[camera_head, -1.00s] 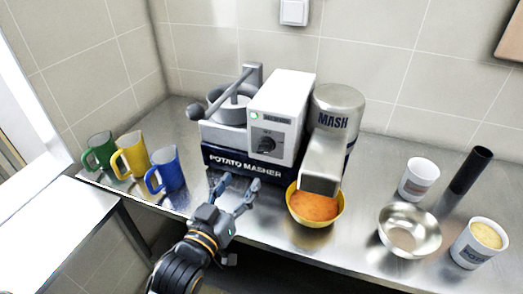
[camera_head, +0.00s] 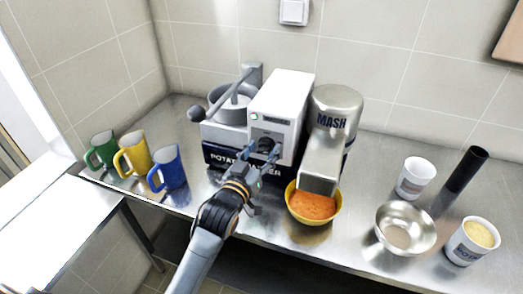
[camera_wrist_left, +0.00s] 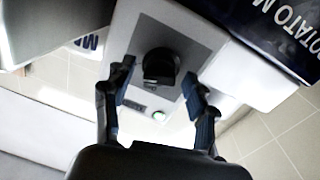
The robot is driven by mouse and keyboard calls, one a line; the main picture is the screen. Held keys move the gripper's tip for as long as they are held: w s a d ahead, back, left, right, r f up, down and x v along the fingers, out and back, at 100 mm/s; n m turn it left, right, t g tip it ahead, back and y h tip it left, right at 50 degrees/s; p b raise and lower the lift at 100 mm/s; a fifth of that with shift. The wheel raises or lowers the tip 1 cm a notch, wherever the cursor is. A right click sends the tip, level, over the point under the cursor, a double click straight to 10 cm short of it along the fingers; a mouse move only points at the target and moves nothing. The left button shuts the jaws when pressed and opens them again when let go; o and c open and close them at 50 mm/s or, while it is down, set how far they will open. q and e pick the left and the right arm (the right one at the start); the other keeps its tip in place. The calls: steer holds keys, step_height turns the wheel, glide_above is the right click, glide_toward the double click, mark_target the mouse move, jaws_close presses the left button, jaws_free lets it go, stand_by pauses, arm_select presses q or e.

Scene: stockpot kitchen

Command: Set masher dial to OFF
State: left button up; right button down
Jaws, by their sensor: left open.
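The potato masher (camera_head: 286,95) is a white and grey machine with a dark blue base at the back of the steel counter. Its black dial (camera_wrist_left: 159,68) sits on a grey front panel, with a lit green light (camera_wrist_left: 158,115) near it; the light also shows in the head view (camera_head: 255,117). In the head view my gripper largely covers the dial. My left gripper (camera_head: 262,150) is open in front of the panel. In the left wrist view its two fingers (camera_wrist_left: 160,90) are on either side of the dial, apart from it. My right gripper is not in view.
A yellow bowl (camera_head: 292,200) of orange mash stands under the masher's spout (camera_head: 320,170). Blue (camera_head: 168,168), yellow (camera_head: 132,155) and green (camera_head: 101,150) mugs stand at left. A steel bowl (camera_head: 405,228), two white tubs and a black cylinder (camera_head: 467,170) stand at right.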

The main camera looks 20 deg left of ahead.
arm_select(q)
steer(key=shift+c, duration=0.2)
steer(key=c, duration=1.1)
steer(key=n+p, duration=0.1)
steer(key=n, duration=0.2)
steer(key=shift+r, duration=0.1)
steer(key=n+p, duration=0.2)
steer(key=n, duration=0.2)
steer(key=shift+n, duration=0.3)
steer(key=n+p, duration=0.1)
steer(key=n, duration=0.2)
steer(key=shift+n+t+y, duration=0.3)
steer(key=shift+n, duration=0.1)
steer(key=shift+a+f+n+p, duration=0.1)
steer(key=shift+f+n+p, duration=0.1)
steer(key=shift+n, duration=0.55)
steer(key=shift+f+n+p, duration=0.1)
steer(key=shift+n+p, duration=0.1)
steer(key=shift+n, duration=0.55)
